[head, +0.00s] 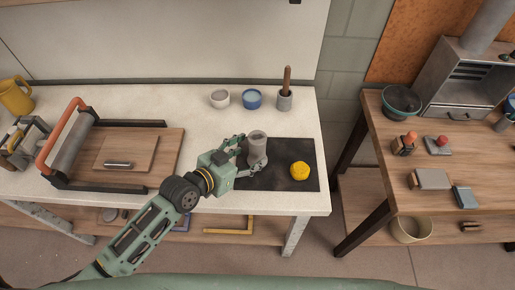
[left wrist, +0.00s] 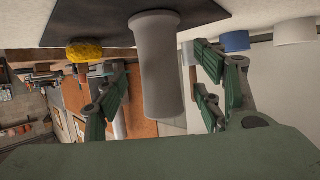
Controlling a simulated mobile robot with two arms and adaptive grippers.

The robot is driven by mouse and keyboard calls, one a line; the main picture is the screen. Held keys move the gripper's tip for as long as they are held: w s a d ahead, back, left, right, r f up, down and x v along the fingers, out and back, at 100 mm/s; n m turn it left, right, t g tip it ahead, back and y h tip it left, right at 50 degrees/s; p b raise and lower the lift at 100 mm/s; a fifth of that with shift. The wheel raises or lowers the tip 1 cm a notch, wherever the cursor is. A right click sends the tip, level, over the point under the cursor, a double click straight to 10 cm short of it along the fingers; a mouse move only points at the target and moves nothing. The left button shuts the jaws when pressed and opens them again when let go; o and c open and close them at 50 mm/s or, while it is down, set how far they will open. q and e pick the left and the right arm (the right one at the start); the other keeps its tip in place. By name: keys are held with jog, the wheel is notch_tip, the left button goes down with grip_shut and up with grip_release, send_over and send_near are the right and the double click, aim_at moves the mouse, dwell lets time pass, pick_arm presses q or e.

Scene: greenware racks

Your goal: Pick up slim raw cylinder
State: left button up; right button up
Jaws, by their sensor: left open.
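The slim raw cylinder (head: 257,146) is a plain grey upright form on the dark mat (head: 273,205) on the white table. In the left wrist view the cylinder (left wrist: 157,70) appears upside down, between the spread fingers of my left gripper (left wrist: 160,90). In the head view my left gripper (head: 248,158) reaches in from the left, its fingers around the cylinder's sides. The gripper is open, and gaps show between the fingers and the cylinder in the wrist view. My right gripper is not in view.
A yellow lump (head: 300,171) sits close to the right of the cylinder on the mat. A white bowl (head: 220,98), a blue cup (head: 252,98) and a grey pot (head: 285,100) with a brown stick stand behind. A slab roller (head: 75,140) is at left.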

aim_at(252, 154)
pick_arm(q)
jog(key=shift+f+p+x, duration=0.15)
jog(key=shift+p+x, duration=0.15)
jog(key=shift+x, duration=0.9)
jog(key=shift+f+p+x, duration=0.15)
jog(key=shift+p+x, duration=0.1)
jog(key=shift+x, duration=0.95)
jog(key=shift+s, duration=0.15)
jog(key=c, duration=1.5)
